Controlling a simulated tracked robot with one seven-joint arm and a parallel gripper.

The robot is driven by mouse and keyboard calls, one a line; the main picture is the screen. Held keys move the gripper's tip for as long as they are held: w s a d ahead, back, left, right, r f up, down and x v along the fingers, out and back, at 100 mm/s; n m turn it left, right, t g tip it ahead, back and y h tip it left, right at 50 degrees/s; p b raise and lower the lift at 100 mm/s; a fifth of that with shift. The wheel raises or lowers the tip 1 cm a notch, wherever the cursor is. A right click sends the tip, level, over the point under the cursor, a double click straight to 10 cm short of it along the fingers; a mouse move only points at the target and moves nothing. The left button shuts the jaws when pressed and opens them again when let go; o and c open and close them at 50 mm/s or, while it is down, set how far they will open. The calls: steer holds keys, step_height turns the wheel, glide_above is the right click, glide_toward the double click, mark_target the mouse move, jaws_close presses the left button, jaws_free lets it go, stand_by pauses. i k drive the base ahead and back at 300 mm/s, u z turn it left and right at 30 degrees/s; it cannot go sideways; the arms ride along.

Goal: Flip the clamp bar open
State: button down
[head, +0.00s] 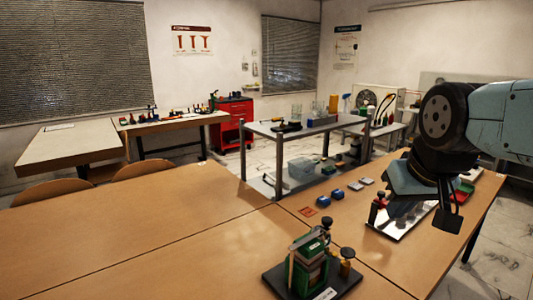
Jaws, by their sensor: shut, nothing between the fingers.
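The gauge rig (312,272) stands on a black base plate (349,277) at the front edge of the wooden table. It has a green body, and black knobs show at its top and right side. A pale clamp bar (304,238) appears to lie across the top of the green body; its exact angle is too small to tell. My gripper (448,218) hangs at the right, well above and apart from the rig, pointing down. It is shut and empty. My wrist hides part of the table behind it.
Blue blocks (338,196) and an orange card (308,211) lie behind the rig. A metal table (305,130) stands farther back. The left tabletop is bare.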

mark_target(328, 221)
steer(key=u, duration=0.5)
steer(key=k, duration=0.9)
steer(key=z, duration=0.3)
steer(key=i, duration=0.5)
